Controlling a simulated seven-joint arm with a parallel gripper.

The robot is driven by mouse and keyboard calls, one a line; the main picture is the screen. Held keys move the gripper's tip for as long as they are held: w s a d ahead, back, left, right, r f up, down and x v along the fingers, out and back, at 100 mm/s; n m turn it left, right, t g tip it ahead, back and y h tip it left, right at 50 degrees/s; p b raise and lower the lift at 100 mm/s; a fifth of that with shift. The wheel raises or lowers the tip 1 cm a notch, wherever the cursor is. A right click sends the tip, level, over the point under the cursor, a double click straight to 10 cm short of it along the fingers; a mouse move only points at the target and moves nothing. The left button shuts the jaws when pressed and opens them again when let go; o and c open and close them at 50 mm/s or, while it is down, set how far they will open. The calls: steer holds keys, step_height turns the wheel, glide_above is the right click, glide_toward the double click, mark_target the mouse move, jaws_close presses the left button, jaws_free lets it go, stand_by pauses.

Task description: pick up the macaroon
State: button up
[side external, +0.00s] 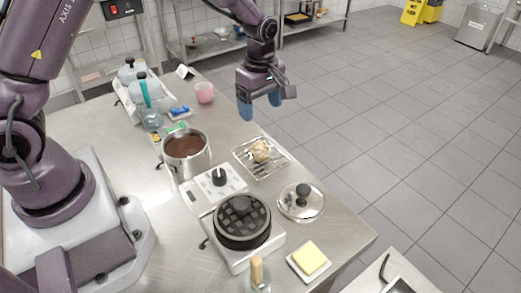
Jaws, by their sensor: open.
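A small round tan item (261,150), which looks like the macaroon, sits on a silver wire rack or tray (243,159) near the table's far right edge. My gripper (260,103) has blue fingertips that point down, spread apart with nothing between them. It hangs in the air and appears above and behind the tan item in the picture, clear of it. The item's fine detail is too small to tell.
A pot of brown contents (186,146) stands left of the rack. A glass lid (301,202), a scale (222,184), a dark round pan (242,221) and a yellow block on a dish (309,258) stand nearer. A pink cup (204,93) and jars stand behind.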

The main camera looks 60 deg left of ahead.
mark_target(260, 143)
steer(key=shift+n, duration=0.3)
step_height(260, 143, down, 13)
steer(key=shift+s+a, duration=0.1)
steer(key=shift+s, duration=0.05)
steer(key=c, duration=1)
